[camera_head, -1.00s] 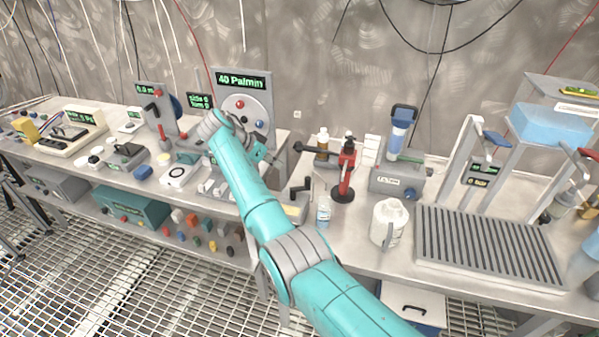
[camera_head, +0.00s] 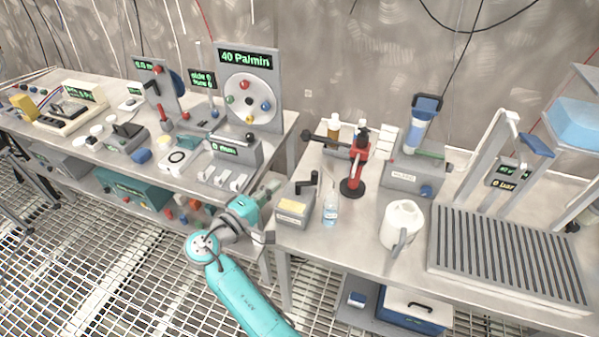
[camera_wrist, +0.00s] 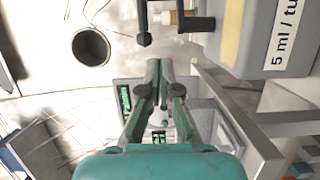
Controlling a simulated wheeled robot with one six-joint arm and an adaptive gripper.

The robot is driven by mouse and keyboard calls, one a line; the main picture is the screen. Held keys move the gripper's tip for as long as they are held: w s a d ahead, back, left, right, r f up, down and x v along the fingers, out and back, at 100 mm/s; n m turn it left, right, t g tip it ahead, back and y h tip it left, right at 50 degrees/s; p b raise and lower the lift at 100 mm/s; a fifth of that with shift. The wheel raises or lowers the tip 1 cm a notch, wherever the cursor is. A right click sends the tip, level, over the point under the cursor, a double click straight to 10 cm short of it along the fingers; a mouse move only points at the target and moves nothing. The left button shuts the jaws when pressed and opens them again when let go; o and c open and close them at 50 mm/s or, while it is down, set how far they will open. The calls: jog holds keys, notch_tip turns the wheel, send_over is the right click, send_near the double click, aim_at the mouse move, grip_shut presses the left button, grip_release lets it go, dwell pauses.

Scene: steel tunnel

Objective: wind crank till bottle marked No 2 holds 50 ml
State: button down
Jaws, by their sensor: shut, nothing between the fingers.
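In the wrist view, the box (camera_wrist: 245,35) shows a label reading "5 ml / tu…", cut off, and the black crank (camera_wrist: 144,22) lies ahead of the fingers. A small clear bottle (camera_head: 331,210) stands just right of the box; its marking and liquid level are unreadable. My gripper (camera_head: 276,186) is shut and empty, left of the box and apart from the crank. Its closed fingers show in the wrist view (camera_wrist: 160,66).
A red stand (camera_head: 353,180), a white jug (camera_head: 402,225) and a ribbed grey tray (camera_head: 505,250) stand farther right on the bench. The left bench holds a panel (camera_head: 250,90) reading "40 Pa/min". A gap separates the benches.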

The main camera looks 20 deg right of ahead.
aim_at(305, 183)
jog(key=x, duration=0.9)
jog(key=shift+w+d, duration=0.1)
jog(key=shift+d, duration=0.05)
jog(key=shift+d+f, duration=0.1)
jog(key=shift+d, duration=0.2)
jog(key=shift+s+d, duration=0.25)
jog(key=shift+s, duration=0.6)
jog(key=shift+s+d, duration=0.2)
jog(key=shift+s, duration=0.7)
jog(key=m+g+h, duration=0.1)
jog(key=m+g, duration=0.1)
jog(key=g, duration=0.1)
jog(key=shift+s+h, duration=0.1)
jog(key=shift+h, duration=0.3)
jog(key=shift+s+m+g, duration=0.3)
jog(key=shift+s, duration=0.05)
